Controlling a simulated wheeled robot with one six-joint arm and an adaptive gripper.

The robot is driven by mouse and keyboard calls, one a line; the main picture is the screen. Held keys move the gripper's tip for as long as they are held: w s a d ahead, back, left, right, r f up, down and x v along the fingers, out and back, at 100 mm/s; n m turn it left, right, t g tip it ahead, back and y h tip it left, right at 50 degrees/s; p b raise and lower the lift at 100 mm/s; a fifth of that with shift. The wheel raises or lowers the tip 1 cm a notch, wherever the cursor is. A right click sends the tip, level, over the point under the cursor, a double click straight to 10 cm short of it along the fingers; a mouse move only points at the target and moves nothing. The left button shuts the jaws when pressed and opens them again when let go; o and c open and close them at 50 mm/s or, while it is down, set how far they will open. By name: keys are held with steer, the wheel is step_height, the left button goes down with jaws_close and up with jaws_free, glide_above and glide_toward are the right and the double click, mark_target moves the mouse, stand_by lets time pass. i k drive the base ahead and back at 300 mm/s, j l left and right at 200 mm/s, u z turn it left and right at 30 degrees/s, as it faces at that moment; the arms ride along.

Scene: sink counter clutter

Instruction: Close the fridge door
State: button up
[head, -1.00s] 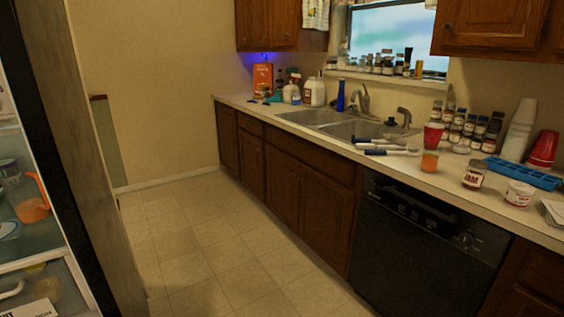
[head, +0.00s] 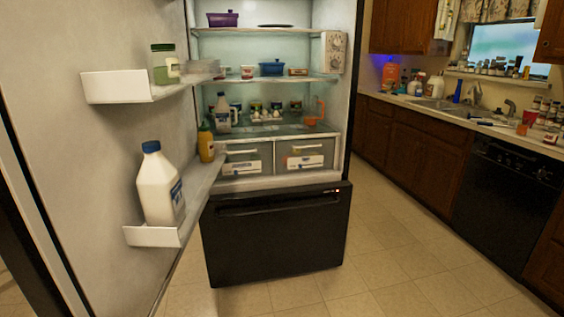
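The fridge (head: 276,240) stands left of centre in the head view, with its lit upper compartment fully exposed. Its door (head: 90,150) is wide open and fills the left side of the picture, with its inner face toward me. The upper door shelf (head: 118,90) holds a green-lidded jar (head: 165,64). The lower door shelf (head: 152,237) holds a white jug with a blue cap (head: 160,190) and a yellow bottle (head: 206,142). The black bottom drawer (head: 276,240) is shut. My gripper is not in view.
Fridge shelves hold a purple pot (head: 223,19), a blue pot (head: 272,68) and several bottles. The tiled floor (head: 400,255) is clear in front and to the right. A counter with a sink (head: 435,104) and a black dishwasher (head: 505,190) line the right side.

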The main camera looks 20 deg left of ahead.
mark_target(80, 99)
steer(key=k+j+u, duration=0.1)
steer(key=j, duration=0.25)
steer(key=k+j+u, duration=0.1)
steer(key=k+j, duration=0.3)
steer(key=j, duration=0.3)
steer(key=k+j+u, duration=0.15)
steer(key=j, duration=0.2)
steer(key=k+j+u, duration=0.1)
steer(key=j, duration=0.25)
steer(key=k+j+u, duration=0.1)
steer(key=j, duration=0.3)
steer(key=k+j+u, duration=0.1)
steer(key=j, duration=0.3)
steer(key=k, duration=0.05)
